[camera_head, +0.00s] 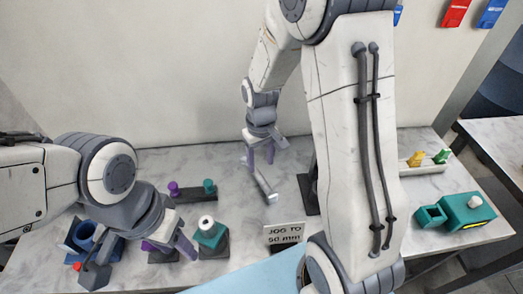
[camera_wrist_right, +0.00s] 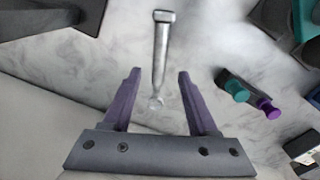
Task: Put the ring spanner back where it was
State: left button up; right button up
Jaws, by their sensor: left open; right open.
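A slim grey metal tool, seemingly the ring spanner (camera_head: 264,184), is on or just above the marble table in the middle of the head view. In the right wrist view the spanner (camera_wrist_right: 160,55) points away from me, with a small ring at its near end and a blocky far end. My right gripper (camera_head: 259,158) is open, pointing down at its near end; in the wrist view the ring sits between the spread purple fingers (camera_wrist_right: 156,85), with gaps on both sides. My left gripper (camera_head: 168,250) is open at the left, over the front of the table, partly hidden by its own wrist.
A dark holder (camera_head: 192,197) with purple and teal knobs stands left of the spanner. A teal block with a white top (camera_head: 209,234), a "JOG TO 50 mm" sign (camera_head: 284,235) and a dark upright stand (camera_head: 306,192) are nearby. A teal box (camera_head: 467,211) stands right.

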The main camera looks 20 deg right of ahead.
jog(key=s+a+r+n, duration=0.3)
jog(key=s+a+r, duration=0.4)
jog(key=a+r, duration=0.2)
jog(key=s+a+r+n+y, duration=0.1)
jog(key=s+a+n, duration=0.2)
jog(key=s, duration=1)
jog(key=shift+s+a+r, duration=0.15)
jog(key=shift+s+a, duration=0.05)
jog(key=shift+a, duration=0.95)
